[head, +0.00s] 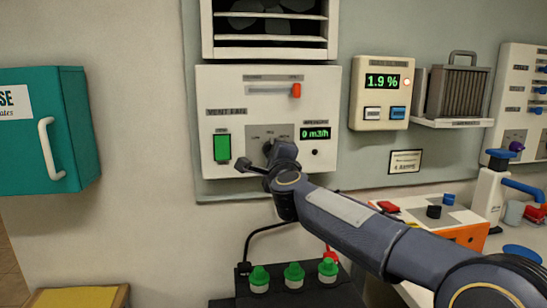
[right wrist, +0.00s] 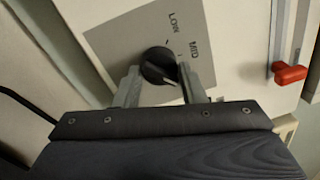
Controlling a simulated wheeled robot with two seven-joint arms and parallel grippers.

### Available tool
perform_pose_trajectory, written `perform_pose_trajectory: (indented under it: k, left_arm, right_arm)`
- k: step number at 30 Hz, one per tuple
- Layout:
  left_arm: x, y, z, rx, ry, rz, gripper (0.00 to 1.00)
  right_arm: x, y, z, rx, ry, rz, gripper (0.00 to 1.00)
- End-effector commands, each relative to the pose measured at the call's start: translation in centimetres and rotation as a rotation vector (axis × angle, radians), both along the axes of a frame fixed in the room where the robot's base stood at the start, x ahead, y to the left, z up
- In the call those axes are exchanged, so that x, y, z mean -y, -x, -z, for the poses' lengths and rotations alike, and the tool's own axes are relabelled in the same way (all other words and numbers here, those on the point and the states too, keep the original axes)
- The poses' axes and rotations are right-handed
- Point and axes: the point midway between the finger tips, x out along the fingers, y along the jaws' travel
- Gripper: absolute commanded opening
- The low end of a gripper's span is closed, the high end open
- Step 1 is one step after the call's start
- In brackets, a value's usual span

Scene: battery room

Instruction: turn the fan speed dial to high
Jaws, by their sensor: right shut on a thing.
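The fan speed dial (right wrist: 157,66) is a round black knob on a grey plate (right wrist: 115,40) marked LOW and MID; the rest of the scale is hidden behind my gripper. A pale pointer line shows on the knob's lower right side, away from the LOW and MID labels. My right gripper (right wrist: 160,74) is shut on the dial, one finger on each side. In the head view my right gripper (head: 267,158) reaches the white vent fan panel (head: 235,92) and largely covers the dial. The panel display (head: 315,133) reads 0 m3/h. My left gripper is not in view.
The panel has a green switch (head: 222,147) left of the dial and a red slider handle (head: 296,90) above. A teal cabinet (head: 45,125) juts out at left. Green-capped battery cells (head: 294,275) stand below. A 1.9 % meter (head: 381,95) hangs at right.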

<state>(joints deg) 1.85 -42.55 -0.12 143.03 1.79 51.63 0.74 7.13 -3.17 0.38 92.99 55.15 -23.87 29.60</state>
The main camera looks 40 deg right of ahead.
Motion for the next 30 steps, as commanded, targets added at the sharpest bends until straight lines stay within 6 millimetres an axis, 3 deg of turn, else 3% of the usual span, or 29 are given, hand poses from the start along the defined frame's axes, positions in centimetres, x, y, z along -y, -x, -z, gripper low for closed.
perform_pose_trajectory:
  k: [18,19,23,30]
  left_arm:
    - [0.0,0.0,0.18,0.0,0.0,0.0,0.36]
    - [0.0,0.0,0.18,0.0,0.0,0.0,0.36]
    - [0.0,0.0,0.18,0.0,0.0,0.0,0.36]
    - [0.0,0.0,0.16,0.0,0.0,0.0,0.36]
  right_arm:
    - [-0.03,-0.08,0.39,0.012,-0.038,-0.001,0.14]
    - [-0.03,-0.08,0.39,0.012,-0.038,-0.001,0.41]
    - [-0.02,-0.06,0.31,0.014,-0.036,0.0,0.58]
    - [-0.02,-0.02,0.15,0.016,-0.034,0.0,0.58]
